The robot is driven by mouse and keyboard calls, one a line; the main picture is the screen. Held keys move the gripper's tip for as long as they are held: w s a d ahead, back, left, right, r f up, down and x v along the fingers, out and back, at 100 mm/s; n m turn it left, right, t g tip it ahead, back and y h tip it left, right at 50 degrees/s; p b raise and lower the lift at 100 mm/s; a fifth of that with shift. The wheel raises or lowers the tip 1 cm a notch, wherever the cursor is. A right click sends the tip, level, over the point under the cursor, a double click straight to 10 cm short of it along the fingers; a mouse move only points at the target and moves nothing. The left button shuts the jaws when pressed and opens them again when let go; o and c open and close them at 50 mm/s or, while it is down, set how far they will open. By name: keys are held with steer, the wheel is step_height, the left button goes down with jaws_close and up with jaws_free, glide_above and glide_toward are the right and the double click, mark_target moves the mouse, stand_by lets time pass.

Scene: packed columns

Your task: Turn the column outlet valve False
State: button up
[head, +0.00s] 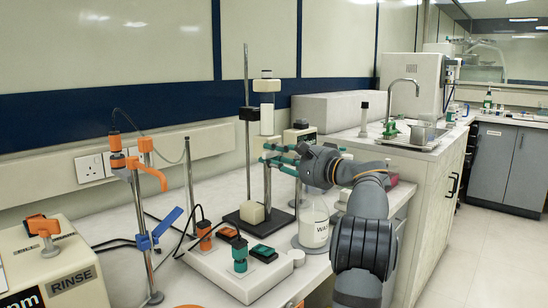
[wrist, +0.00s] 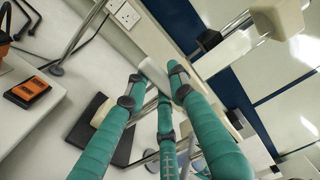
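My gripper (head: 270,154) has teal fingers and is at the column stand, just below the upright white column (head: 267,120). In the wrist view, the fingertips (wrist: 158,88) stand apart, with a pale cylinder (wrist: 155,72) showing between and behind them. I cannot tell whether they touch it. The outlet valve cannot be made out; the fingers cover that area. A clear bottle marked with a label starting "WA" (head: 314,226) stands below and to the right of my gripper.
The dark stand base (head: 270,220) carries a beige block (head: 252,212). A white unit with orange and green blocks (head: 233,278) is in front. A clamp post (head: 137,215) and a RINSE box (head: 60,270) stand left. A sink (head: 415,137) is at the right.

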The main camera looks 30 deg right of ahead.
steer(key=o, duration=0.5)
steer(key=shift+s, duration=0.1)
steer(key=v, duration=1.1)
steer(key=shift+s+d, duration=0.15)
steer(key=shift+s, duration=0.25)
steer(key=x, duration=1.2)
steer(key=shift+d, duration=0.1)
